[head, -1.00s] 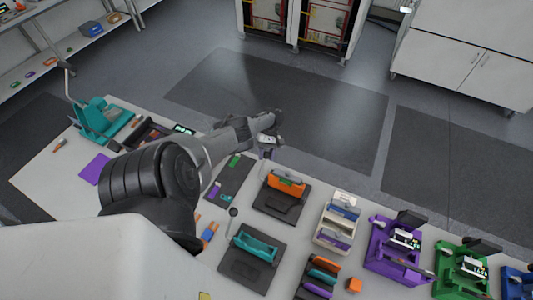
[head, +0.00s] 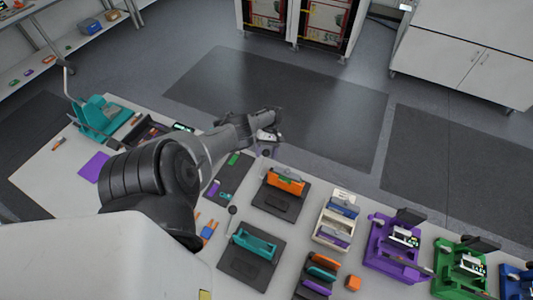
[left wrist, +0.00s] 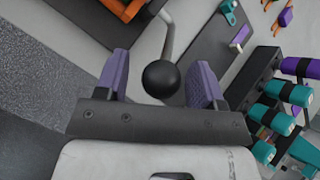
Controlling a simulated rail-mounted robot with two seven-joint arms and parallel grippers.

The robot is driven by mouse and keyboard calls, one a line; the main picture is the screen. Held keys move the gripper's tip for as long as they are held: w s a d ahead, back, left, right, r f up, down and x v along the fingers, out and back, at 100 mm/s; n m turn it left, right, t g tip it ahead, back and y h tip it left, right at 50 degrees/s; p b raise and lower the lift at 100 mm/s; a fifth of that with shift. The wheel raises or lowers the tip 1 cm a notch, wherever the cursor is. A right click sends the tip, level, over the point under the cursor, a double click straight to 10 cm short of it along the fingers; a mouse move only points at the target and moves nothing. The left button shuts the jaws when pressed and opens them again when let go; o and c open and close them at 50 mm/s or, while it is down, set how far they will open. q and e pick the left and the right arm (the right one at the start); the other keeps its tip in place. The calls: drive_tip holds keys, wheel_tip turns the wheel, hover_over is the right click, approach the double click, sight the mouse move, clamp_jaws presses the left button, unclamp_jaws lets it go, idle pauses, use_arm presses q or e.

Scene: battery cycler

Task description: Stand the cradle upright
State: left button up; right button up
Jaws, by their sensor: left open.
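My left gripper (head: 268,146) is open at the back edge of the bench, just behind an orange cradle (head: 285,180) on a dark base plate. In the left wrist view a black ball knob (left wrist: 161,79) on a grey rod shows between its spread purple fingers (left wrist: 160,85); I cannot tell whether they touch it. The orange cradle's edge (left wrist: 124,8) is at the top left there. A teal cradle (head: 254,243) sits on another dark plate nearer me. I cannot tell which cradle the task means. My right gripper is not in view.
A second knobbed lever (head: 232,210) stands by the teal cradle's plate. A beige tray (head: 335,222), a purple fixture (head: 395,245) and a green fixture (head: 462,268) stand to the right. A purple mat (head: 95,166) lies at the left. Open floor lies behind the bench.

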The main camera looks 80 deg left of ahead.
use_arm(q)
drive_tip(key=b+v, duration=0.4)
drive_tip(key=v, duration=0.9)
drive_tip(key=shift+a+r+b, duration=0.2)
drive_tip(key=shift+r+b, duration=0.05)
drive_tip(key=shift+b, duration=0.15)
drive_tip(key=shift+w, duration=0.15)
